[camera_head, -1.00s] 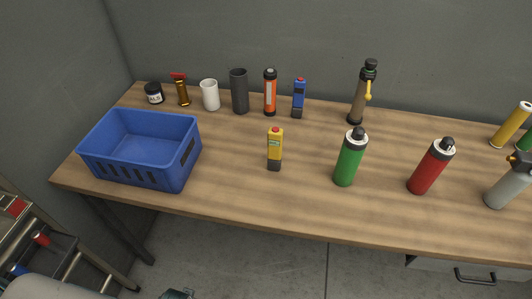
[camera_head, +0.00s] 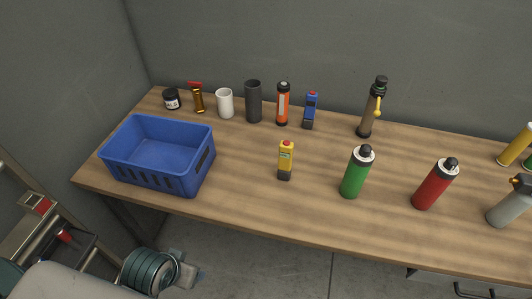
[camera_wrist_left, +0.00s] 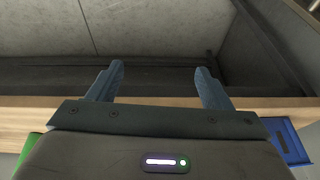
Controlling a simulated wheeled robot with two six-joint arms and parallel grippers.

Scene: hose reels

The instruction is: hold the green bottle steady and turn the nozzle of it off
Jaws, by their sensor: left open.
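The green bottle (camera_head: 353,178) stands upright near the front of the wooden table, right of centre in the head view. It has a pale collar and a dark nozzle (camera_head: 366,149) on top. The nozzle's setting is too small to tell. My left gripper (camera_wrist_left: 160,72) shows in the left wrist view with its two fingers apart and nothing between them. It is not clearly seen in the head view, and it is apart from the bottle. My right gripper is in neither view.
A red bottle (camera_head: 432,186) stands right of the green one, and a yellow device (camera_head: 286,161) to its left. A brown bottle (camera_head: 371,108) with a yellow lever stands behind. A blue basket (camera_head: 160,184) occupies the table's left end. Bare wood (camera_head: 320,221) lies in front.

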